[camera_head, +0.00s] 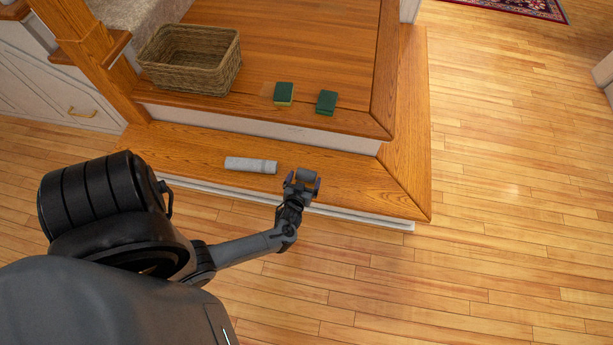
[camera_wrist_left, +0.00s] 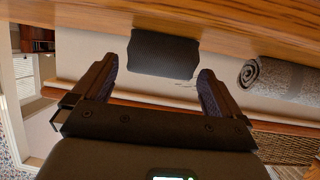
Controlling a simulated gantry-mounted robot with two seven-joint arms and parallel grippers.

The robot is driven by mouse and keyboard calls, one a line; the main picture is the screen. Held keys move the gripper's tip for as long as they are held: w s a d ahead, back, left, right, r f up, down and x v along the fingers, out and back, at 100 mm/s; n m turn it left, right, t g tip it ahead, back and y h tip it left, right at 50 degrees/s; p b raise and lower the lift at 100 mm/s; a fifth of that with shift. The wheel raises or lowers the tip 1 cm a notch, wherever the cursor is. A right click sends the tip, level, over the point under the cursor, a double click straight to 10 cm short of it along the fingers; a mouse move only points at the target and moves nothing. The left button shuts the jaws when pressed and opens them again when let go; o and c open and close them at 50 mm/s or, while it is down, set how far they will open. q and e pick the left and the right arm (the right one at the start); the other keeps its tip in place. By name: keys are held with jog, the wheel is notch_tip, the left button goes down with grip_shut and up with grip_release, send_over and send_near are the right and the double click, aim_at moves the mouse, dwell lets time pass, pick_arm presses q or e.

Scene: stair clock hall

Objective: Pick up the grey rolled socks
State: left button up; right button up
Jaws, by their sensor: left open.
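A small dark grey roll (camera_head: 307,175), which I take as the rolled socks, lies on the lower wooden step. My left gripper (camera_head: 303,182) is open right at it, with one finger toward each end. In the left wrist view the dark roll (camera_wrist_left: 164,53) shows between and just ahead of the fingertips (camera_wrist_left: 158,72), with narrow gaps on both sides. I cannot tell how far the fingers reach around it. My right gripper is in neither view.
A longer, light grey roll (camera_head: 250,165) lies left of the gripper on the same step; its spiral end shows in the wrist view (camera_wrist_left: 280,78). A wicker basket (camera_head: 190,88) and two green sponges (camera_head: 284,93) (camera_head: 326,102) stand on the upper step. The floor right is clear.

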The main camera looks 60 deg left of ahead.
pick_arm(q)
jog(key=shift+w+a+f, duration=0.15)
jog(key=shift+w+a, duration=0.25)
jog(key=shift+a, duration=0.1)
jog(key=shift+c, duration=0.2)
jog(key=shift+d, duration=0.1)
jog(key=shift+c, duration=1.2)
jog(key=c, duration=0.7)
jog(key=shift+o, duration=0.2)
